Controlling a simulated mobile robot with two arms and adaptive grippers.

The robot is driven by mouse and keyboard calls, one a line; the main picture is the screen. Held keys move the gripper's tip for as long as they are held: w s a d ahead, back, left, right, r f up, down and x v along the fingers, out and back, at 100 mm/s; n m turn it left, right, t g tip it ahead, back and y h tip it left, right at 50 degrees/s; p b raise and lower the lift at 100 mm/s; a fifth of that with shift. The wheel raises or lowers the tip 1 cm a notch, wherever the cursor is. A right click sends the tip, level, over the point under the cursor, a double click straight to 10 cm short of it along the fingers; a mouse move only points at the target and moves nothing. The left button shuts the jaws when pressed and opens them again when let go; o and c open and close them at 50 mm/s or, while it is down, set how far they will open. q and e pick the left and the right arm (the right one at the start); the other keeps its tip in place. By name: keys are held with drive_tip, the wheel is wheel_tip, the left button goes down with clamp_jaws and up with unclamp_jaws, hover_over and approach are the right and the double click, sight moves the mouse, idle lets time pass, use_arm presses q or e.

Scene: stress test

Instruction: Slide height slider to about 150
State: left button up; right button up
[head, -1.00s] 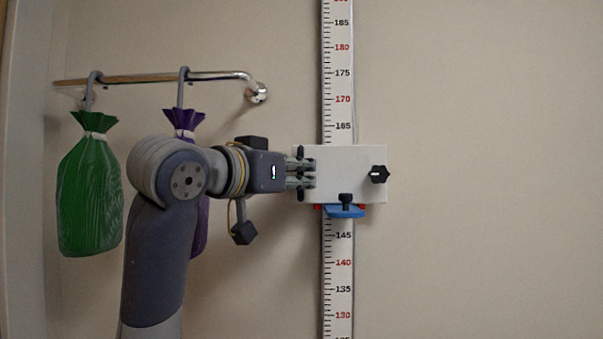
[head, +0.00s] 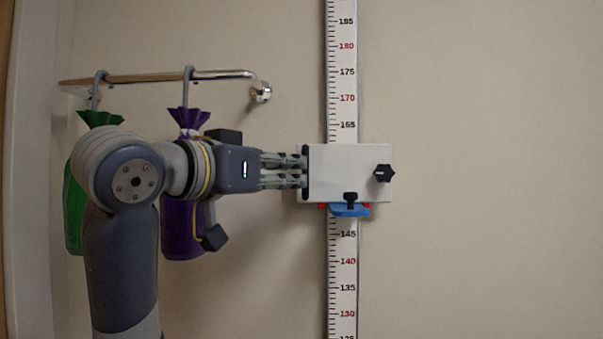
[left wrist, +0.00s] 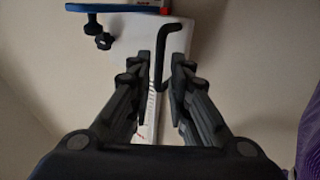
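The height slider (head: 345,160) is a white block on the vertical ruler (head: 343,270), with a black knob on its right and a blue head piece (head: 349,210) below it. The blue piece sits around 150, a little above the 145 mark. My left gripper (head: 304,170) is at the slider's left edge, its fingers pointing right. In the left wrist view its two fingers (left wrist: 160,72) are apart, with a black bent handle (left wrist: 182,42) at the fingertips; I see no firm grip on it. My right gripper is not in view.
A metal rail (head: 160,78) on the wall at left carries a green bag (head: 73,205) and a purple bag (head: 182,230), both partly behind my left arm. The wall right of the ruler is clear.

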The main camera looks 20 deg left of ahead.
use_arm(q)
drive_tip(key=v, duration=0.6)
drive_tip(key=shift+s, duration=0.35)
